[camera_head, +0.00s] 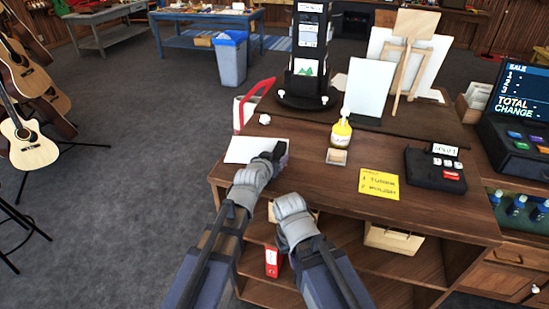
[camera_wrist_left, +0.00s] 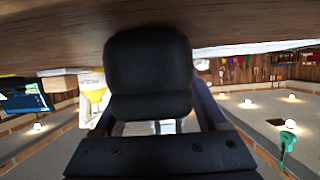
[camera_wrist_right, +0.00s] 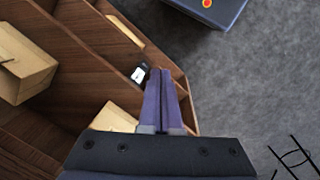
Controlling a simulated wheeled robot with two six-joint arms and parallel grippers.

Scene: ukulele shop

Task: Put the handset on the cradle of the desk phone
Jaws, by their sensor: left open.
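The desk phone base (camera_head: 434,170), black with a small display and red keys, sits on the right part of the counter. A black block, seemingly the handset (camera_wrist_left: 148,70), fills the middle of the left wrist view, between the spread fingers of my left gripper (camera_wrist_left: 155,122). In the head view my left gripper (camera_head: 268,160) is at the counter's left front, by the white paper; the dark shape there is hard to separate from the gripper. My right gripper (camera_wrist_right: 162,100) is shut and empty beside the counter's shelves; its fingertips are hidden in the head view.
On the counter (camera_head: 300,155) are a yellow bottle (camera_head: 340,134), a yellow note (camera_head: 379,184), white paper (camera_head: 250,150), a black display stand (camera_head: 307,90) and a red handle (camera_head: 240,112). A register (camera_head: 520,110) stands at right. Open shelves lie below.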

